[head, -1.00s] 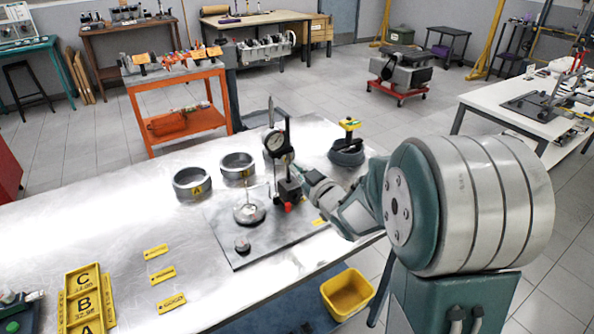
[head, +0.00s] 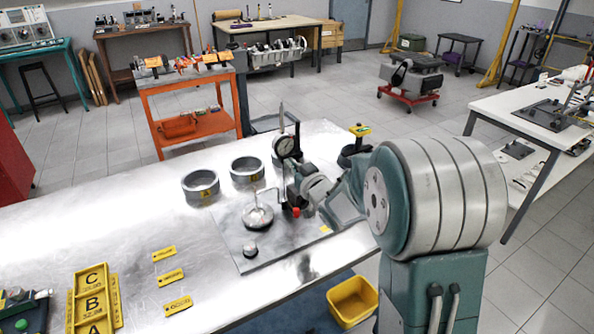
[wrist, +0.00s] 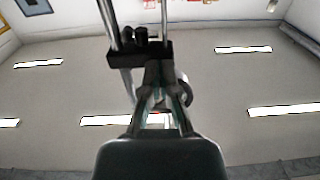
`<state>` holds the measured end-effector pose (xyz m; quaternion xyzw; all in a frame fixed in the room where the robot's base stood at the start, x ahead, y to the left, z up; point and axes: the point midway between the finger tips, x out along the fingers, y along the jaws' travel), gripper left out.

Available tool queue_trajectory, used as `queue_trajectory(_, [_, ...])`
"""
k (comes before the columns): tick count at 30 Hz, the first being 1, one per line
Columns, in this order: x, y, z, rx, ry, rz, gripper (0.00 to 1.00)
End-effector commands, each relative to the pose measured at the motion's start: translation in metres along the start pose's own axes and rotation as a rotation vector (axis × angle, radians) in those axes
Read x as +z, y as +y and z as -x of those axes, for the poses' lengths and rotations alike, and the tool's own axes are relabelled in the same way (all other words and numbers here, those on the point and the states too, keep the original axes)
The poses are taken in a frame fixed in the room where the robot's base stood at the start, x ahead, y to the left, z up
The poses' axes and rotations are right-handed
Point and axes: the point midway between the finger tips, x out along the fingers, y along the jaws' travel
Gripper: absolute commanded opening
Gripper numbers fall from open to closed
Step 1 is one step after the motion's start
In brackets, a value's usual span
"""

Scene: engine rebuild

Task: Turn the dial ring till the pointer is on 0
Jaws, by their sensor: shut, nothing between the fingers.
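My gripper (head: 299,172) is just right of and below the dial, close to the stand, partly hidden by my own wrist. In the wrist view the fingers (wrist: 162,70) come together with nothing between them, by the black clamp block (wrist: 139,53) of the stand. A dark curved edge shows behind them. I cannot tell whether they touch the gauge.
Two metal rings (head: 200,187) (head: 246,170) stand behind the plate on the steel bench. Yellow tags (head: 171,278) and a lettered yellow rack (head: 92,300) lie at left. A yellow-topped tool (head: 359,131) stands to the right. A yellow bin (head: 352,302) is below the front edge.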

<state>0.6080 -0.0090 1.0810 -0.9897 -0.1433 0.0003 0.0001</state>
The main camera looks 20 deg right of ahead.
Motion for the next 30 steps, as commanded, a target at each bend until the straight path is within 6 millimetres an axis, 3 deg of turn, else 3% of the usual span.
queue_trajectory(30, [-0.0059,-0.0011,-0.0037,-0.001,0.0,0.001,0.0])
